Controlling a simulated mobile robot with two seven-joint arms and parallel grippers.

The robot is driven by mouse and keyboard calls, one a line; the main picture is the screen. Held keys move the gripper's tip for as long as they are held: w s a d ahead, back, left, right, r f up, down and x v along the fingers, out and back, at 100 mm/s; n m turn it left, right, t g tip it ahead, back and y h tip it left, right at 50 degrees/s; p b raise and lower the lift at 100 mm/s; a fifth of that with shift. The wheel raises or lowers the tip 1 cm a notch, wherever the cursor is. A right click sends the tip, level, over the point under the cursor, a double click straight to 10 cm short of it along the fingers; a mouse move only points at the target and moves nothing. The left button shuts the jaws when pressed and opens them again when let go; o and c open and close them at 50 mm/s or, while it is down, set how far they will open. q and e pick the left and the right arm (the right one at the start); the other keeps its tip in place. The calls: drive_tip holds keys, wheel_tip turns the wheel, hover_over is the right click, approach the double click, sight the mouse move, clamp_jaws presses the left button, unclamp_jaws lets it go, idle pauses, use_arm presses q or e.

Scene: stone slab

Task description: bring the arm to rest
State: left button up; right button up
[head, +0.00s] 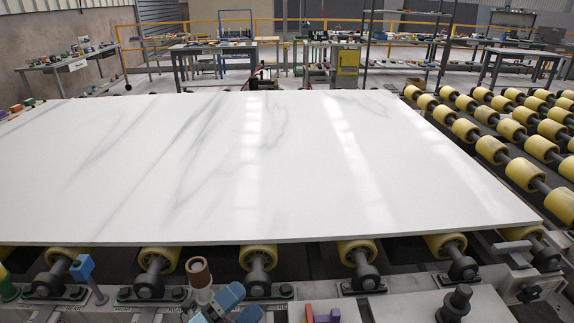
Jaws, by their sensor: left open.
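The stone slab (270,165) is a large white sheet with grey veins, lying flat across the middle of the head view. My right gripper is not in view.
Yellow rollers (524,173) run along the slab's right side, and more show under its near edge (258,257). A brown-topped post (198,272) and a blue-topped stick (82,268) stand in front. Work tables (213,48) and a yellow railing stand behind.

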use_arm(q)
drive_tip(key=s+a+f+n+g+y, duration=0.2)
drive_tip(key=s+a+f+n+y, duration=0.35)
drive_tip(key=f+n, duration=0.55)
drive_tip(key=s+a+f+n+g+y, duration=0.1)
drive_tip(key=s+a+f+n+y, duration=0.55)
drive_tip(key=n, duration=0.65)
wheel_tip(320, 180, up, 11)
drive_tip(key=s+p, duration=0.2)
drive_tip(key=p, duration=1.4)
drive_tip(key=shift+d+y, duration=0.35)
drive_tip(key=shift+y, duration=0.05)
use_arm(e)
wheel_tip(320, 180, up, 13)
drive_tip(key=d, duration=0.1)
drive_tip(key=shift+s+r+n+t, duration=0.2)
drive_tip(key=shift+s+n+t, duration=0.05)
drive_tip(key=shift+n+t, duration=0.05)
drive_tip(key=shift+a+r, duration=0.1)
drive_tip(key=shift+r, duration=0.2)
use_arm(q)
drive_tip(key=shift+w, duration=0.1)
